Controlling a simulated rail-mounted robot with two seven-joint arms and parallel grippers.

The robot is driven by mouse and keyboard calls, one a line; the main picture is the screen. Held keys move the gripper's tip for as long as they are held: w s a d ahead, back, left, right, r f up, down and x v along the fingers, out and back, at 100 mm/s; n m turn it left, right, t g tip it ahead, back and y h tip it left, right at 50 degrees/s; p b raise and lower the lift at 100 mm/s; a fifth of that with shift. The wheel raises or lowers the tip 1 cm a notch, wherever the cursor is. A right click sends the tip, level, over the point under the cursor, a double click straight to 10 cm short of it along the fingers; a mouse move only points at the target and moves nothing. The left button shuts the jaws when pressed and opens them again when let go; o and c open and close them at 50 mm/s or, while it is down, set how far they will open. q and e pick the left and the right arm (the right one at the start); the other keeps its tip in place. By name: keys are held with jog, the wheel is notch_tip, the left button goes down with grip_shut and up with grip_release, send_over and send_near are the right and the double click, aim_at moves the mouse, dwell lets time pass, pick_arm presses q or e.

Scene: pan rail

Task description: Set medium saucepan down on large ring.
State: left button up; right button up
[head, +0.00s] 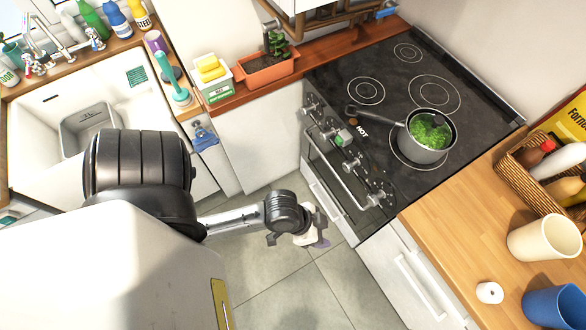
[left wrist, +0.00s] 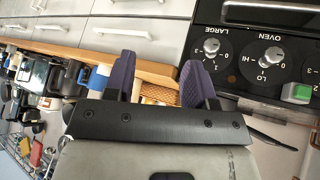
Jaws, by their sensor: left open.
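The saucepan (head: 424,153) is grey with green contents and stands upright on the black hob. Its dark handle (head: 378,117) points left. A thin pale ring (head: 396,154) shows around the pan's left and lower side; the pan covers much of it and sits toward its right. Another wide ring (head: 434,95) lies bare behind the pan. My left gripper (head: 318,240) is over the floor, in front of the stove and well apart from the pan. In the left wrist view its purple fingers (left wrist: 158,80) are spread with nothing held. The right gripper is not in view.
Stove knobs (head: 345,162) and an oven handle (head: 345,185) line the stove's front. A wooden counter (head: 455,230) at right holds a wicker basket (head: 520,185), a cream cup (head: 545,242) and a blue cup (head: 555,306). A sink (head: 90,125) is at left. Floor before the stove is clear.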

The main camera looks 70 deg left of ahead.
pick_arm(q)
jog(key=s+a+g+y, duration=0.3)
jog(key=s, duration=0.3)
jog(key=shift+s+a+f, duration=0.2)
jog(key=shift+a+f, duration=0.15)
jog(key=shift+f, duration=0.05)
dwell(0.3)
dwell(0.4)
notch_tip(320, 180, up, 16)
jog(key=p, duration=1.5)
jog(key=shift+f, duration=0.25)
